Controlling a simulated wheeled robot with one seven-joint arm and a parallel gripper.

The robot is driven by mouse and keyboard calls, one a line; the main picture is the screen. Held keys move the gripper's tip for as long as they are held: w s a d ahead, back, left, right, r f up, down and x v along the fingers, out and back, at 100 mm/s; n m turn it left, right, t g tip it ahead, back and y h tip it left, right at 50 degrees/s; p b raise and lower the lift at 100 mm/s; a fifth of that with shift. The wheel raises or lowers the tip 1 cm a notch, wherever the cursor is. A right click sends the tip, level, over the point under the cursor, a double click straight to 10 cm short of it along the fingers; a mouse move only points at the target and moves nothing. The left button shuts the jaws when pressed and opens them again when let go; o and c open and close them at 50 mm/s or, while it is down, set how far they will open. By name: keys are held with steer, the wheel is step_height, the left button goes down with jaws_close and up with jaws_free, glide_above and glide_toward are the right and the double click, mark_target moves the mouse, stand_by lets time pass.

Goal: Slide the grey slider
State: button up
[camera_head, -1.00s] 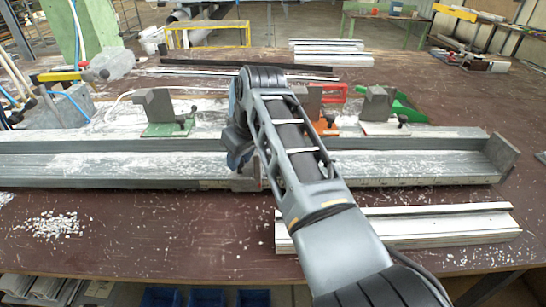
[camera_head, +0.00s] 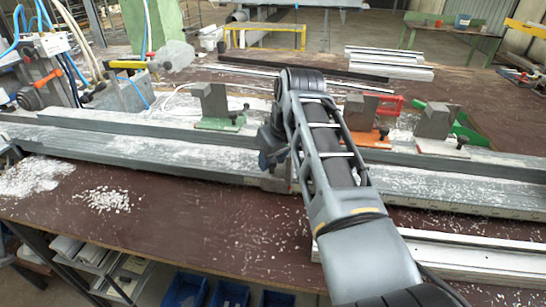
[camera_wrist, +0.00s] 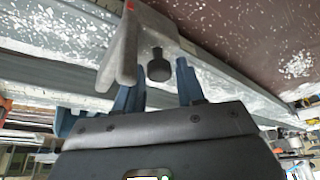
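The grey slider (camera_wrist: 143,32) shows in the wrist view as a grey block with a black knob (camera_wrist: 158,66) facing my gripper. My gripper (camera_wrist: 158,88) has its two blue fingers apart on either side of the knob, with a visible gap at the right finger. In the head view, my gripper (camera_head: 272,158) is low at the front side of the long grey profile rail (camera_head: 150,155). A small grey part of the slider (camera_head: 277,184) shows below it at the rail's front edge. My arm hides the rest.
White chips (camera_head: 103,199) lie on the brown bench in front. White profiles (camera_head: 440,255) lie at front right.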

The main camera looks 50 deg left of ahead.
steer(key=v, duration=0.7)
steer(key=shift+d+r, duration=0.2)
steer(key=shift+r, duration=0.15)
